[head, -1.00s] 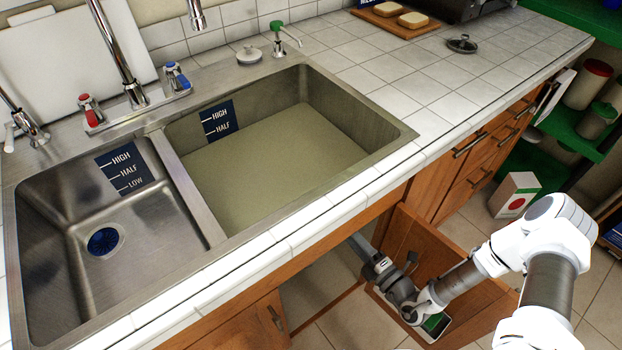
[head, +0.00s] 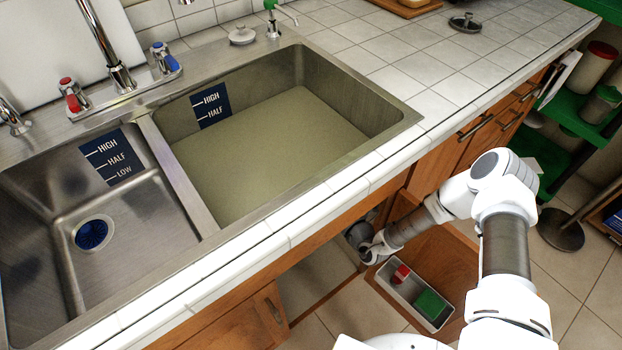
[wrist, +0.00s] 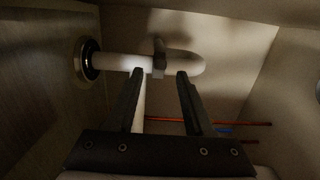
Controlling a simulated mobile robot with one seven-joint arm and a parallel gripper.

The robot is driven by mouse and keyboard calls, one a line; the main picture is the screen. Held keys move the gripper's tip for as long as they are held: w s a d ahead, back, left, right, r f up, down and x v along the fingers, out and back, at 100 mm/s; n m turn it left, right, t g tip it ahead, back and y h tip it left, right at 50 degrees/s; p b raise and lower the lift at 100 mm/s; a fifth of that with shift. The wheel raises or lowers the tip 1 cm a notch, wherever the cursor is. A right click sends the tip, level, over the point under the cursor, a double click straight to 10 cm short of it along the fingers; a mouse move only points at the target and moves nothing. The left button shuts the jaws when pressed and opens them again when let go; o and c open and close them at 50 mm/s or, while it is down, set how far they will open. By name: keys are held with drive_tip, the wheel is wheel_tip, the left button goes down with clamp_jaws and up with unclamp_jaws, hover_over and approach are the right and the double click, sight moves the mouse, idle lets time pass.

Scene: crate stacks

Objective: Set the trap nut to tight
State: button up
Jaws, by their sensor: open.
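In the wrist view a white pipe (wrist: 120,62) runs across the inside of the sink cabinet and bends at its right end. A grey collar with a tab sticking up, which looks like the trap nut (wrist: 159,60), sits around the pipe near the bend. My gripper (wrist: 160,74) is open, its two dark fingers pointing at the pipe with the nut between and just beyond their tips. I cannot tell whether the fingers touch it. Nothing is held. In the head view my gripper's fingers and the nut are hidden under the counter.
A dark ring (wrist: 88,60) surrounds the pipe at the left cabinet wall. Red rods (wrist: 235,124) lie behind the fingers. The open cabinet door (head: 440,250) carries a bin (head: 405,288) with red and green items. The right sink basin (head: 300,140) holds murky water.

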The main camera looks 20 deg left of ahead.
drive_tip(key=shift+b+x, duration=0.35)
drive_tip(key=shift+x, duration=1.85)
drive_tip(key=shift+c, duration=0.3)
clamp_jaws()
